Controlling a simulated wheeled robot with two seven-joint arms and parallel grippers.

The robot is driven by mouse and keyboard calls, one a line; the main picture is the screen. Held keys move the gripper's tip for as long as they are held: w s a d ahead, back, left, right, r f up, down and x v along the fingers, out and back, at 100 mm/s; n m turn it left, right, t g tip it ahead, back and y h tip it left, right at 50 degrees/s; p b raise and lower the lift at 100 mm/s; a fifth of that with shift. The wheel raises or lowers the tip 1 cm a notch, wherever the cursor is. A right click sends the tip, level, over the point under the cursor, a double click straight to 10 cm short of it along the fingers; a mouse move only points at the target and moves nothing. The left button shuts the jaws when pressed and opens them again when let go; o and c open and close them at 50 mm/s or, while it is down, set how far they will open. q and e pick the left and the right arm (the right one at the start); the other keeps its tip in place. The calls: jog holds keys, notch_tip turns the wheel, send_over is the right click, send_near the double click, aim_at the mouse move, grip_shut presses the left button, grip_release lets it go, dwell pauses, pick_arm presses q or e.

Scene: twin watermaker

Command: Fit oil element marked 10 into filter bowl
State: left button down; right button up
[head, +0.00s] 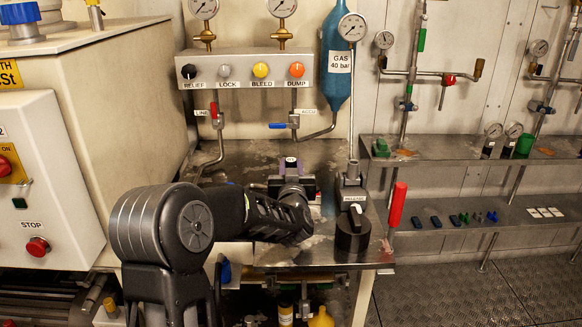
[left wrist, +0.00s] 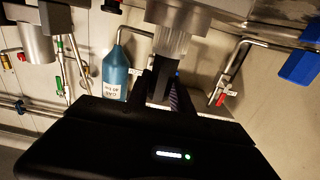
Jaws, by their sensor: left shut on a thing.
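My left gripper (head: 291,183) is over the bench below the gauge panel, shut on the dark top of an upright piece. The piece has a small purple-white mark (head: 290,160) on top, too small to read. In the left wrist view, which looks upside down, the fingers (left wrist: 164,85) hold it, and a pale ribbed body (left wrist: 172,42), apparently the oil element, runs beyond them. That body meets a grey metal rim (left wrist: 190,14), apparently the filter bowl. I cannot tell how deep it sits. My right gripper is not in view.
A grey fitting (head: 352,190) and a black round piece (head: 352,236) stand just right of the gripper. A red handle (head: 397,204) is at the bench's right edge. The blue gas bottle (head: 334,65), valves and pipes are behind. A shelf (head: 460,212) at right holds small parts.

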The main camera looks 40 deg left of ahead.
pick_arm(q)
jog(key=shift+f+b, duration=1.1)
jog(key=shift+f, duration=0.25)
jog(key=shift+r, duration=0.2)
jog(key=shift+r+p, duration=2.5)
jog(key=shift+r, duration=0.75)
jog(key=shift+f+b, duration=3.05)
jog(key=shift+f, duration=0.4)
jog(key=c, duration=1.1)
grip_release()
jog(key=shift+r, duration=0.1)
